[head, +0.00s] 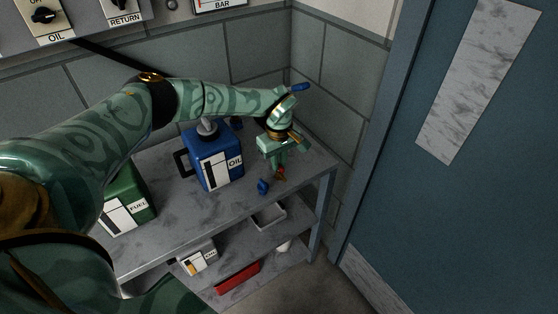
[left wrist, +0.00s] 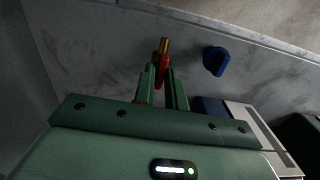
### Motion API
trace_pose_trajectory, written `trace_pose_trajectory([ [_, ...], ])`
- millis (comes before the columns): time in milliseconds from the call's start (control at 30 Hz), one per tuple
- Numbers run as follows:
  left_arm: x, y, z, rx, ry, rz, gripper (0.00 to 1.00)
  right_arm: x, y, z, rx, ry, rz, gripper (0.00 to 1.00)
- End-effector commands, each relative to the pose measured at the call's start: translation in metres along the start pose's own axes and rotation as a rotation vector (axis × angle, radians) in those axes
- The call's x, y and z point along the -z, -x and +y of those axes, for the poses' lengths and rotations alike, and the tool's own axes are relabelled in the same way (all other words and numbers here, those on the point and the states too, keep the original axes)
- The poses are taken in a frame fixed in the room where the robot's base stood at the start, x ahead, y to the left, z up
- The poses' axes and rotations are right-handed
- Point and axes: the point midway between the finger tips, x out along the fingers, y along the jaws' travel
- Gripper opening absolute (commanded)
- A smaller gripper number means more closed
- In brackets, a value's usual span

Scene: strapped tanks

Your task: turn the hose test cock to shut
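The hose test cock (head: 281,173) is a small fitting with a red part and brass ends, near the right end of the grey bench. It also shows in the left wrist view (left wrist: 164,62). My left gripper (head: 278,168) points down at it from above. In the left wrist view its two narrow green fingers (left wrist: 162,80) stand close together on either side of the red part and appear to touch it. The lower end of the cock is partly hidden by the fingers. My right gripper is not in view.
A blue piece (head: 263,187) stands beside the cock. A blue oil can (head: 215,158) and a green fuel can (head: 128,200) stand on the bench (head: 180,232). A blue door (head: 455,190) is at right.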

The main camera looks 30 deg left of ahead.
Motion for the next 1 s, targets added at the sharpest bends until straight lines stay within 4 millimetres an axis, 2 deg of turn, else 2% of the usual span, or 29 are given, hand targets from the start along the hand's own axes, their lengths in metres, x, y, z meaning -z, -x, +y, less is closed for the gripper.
trace_pose_trajectory([
  [33,0.000,0.001,0.001,-0.001,0.000,0.000,0.28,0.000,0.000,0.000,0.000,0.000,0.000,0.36],
  [67,0.000,0.001,0.001,-0.001,0.000,0.000,0.33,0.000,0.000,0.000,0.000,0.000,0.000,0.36],
  [333,0.000,0.001,0.000,0.000,0.001,0.000,0.33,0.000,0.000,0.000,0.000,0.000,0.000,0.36],
  [467,0.000,0.013,0.001,-0.003,0.001,0.001,0.33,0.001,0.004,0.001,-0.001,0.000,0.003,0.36],
  [567,0.001,0.033,0.001,-0.005,0.002,0.001,0.33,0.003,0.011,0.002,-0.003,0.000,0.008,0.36],
  [800,0.001,0.100,0.001,-0.005,0.002,0.002,0.33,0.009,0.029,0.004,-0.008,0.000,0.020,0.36],
  [1000,0.000,0.143,0.001,-0.004,0.000,0.001,0.33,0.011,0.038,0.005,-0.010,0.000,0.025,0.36],
])
